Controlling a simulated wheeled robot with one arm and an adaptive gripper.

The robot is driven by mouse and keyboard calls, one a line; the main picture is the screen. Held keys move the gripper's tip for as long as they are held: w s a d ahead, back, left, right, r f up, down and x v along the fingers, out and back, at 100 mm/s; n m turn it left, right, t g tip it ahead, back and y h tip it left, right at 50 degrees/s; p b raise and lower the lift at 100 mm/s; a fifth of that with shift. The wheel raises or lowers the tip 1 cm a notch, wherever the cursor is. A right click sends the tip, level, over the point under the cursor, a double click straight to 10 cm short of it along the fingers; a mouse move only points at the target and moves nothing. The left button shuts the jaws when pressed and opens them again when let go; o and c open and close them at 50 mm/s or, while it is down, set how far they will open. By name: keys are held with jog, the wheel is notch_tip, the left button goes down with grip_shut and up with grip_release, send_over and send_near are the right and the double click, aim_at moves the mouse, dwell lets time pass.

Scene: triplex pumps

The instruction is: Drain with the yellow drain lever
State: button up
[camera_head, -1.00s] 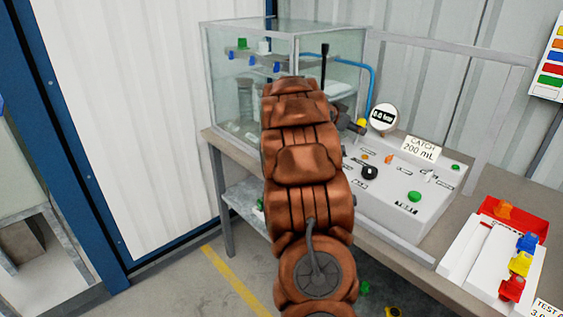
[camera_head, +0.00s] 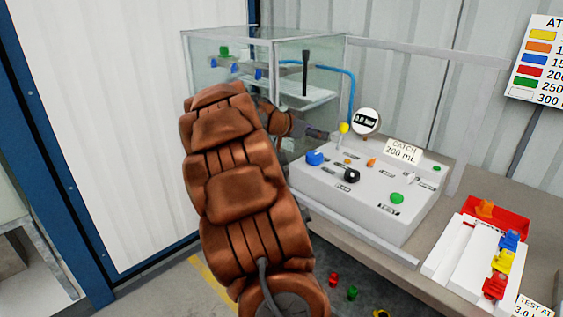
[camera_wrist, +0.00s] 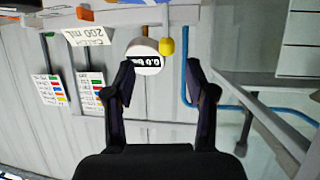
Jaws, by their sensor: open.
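The yellow drain lever shows as a yellow knob (camera_head: 344,128) at the back edge of the grey control panel (camera_head: 380,215), left of the round gauge (camera_head: 366,121). In the wrist view, which is upside down, the yellow knob (camera_wrist: 167,46) hangs beyond the fingertips, between their lines. My gripper (camera_wrist: 159,64) is open and empty there, with a dark finger on each side. In the head view my gripper (camera_head: 325,135) is small and points right, close to the knob. I cannot tell the exact gap; no touch shows.
A glass case (camera_head: 225,75) stands behind my arm, with a blue hose (camera_head: 352,90) at its right. The panel carries a blue knob (camera_head: 314,158), a black knob (camera_head: 351,175) and green buttons. A red tray (camera_head: 500,212) with coloured pieces lies at the right. Small parts lie on the floor.

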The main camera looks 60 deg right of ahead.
jog(key=a+f+n+t+y+p, duration=0.1)
jog(key=a+n, duration=0.4)
jog(key=a, duration=1.2)
jog(key=shift+a+f+t+y+p, duration=0.2)
jog(key=shift+t+y+p, duration=0.2)
jog(key=shift+y+p, duration=0.65)
jog(key=shift+w+y+b, duration=0.1)
jog(key=shift+y+b, duration=0.15)
jog(key=shift+b, duration=0.05)
jog(key=s+a+f+n+y+p, duration=0.1)
jog(key=s+a+n+y+p, duration=0.1)
jog(key=a, duration=1.1)
jog(key=s+a+f+n+y+p, duration=0.1)
jog(key=s+a+n+y, duration=0.3)
jog(key=a, duration=0.9)
jog(key=s+a+f+n+t+y+p, duration=0.1)
jog(key=s+a+n+y+p, duration=0.1)
jog(key=s+a+n, duration=0.5)
jog(key=a+n+p, duration=0.1)
jog(key=a+n, duration=0.2)
jog(key=a, duration=0.3)
jog(key=shift+s+a+f+n+y, duration=0.35)
jog(key=shift+n+y, duration=0.05)
